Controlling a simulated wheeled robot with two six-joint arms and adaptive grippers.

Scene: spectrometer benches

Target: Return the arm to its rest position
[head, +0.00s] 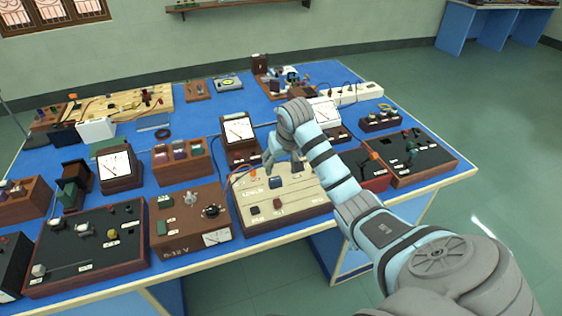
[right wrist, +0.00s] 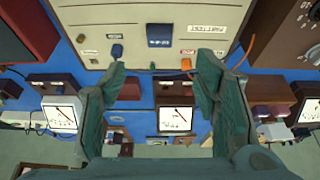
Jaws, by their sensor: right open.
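My right arm (head: 350,200) reaches in from the lower right of the head view, over the blue bench. Its gripper (head: 268,163) hangs above the back edge of a cream panel box (head: 300,190) with switches and labels. In the right wrist view the two green fingers (right wrist: 155,85) are wide apart with nothing between them. Past them the cream box (right wrist: 135,18) fills the top, with a blue and an orange connector on its edge. The left gripper is not in view.
The blue bench (head: 205,128) is crowded: a brown power supply box (head: 180,238), a black panel box (head: 75,265), analog meters (head: 118,165) and another black panel (head: 425,170) near the right edge. Open floor (head: 460,100) lies to the right.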

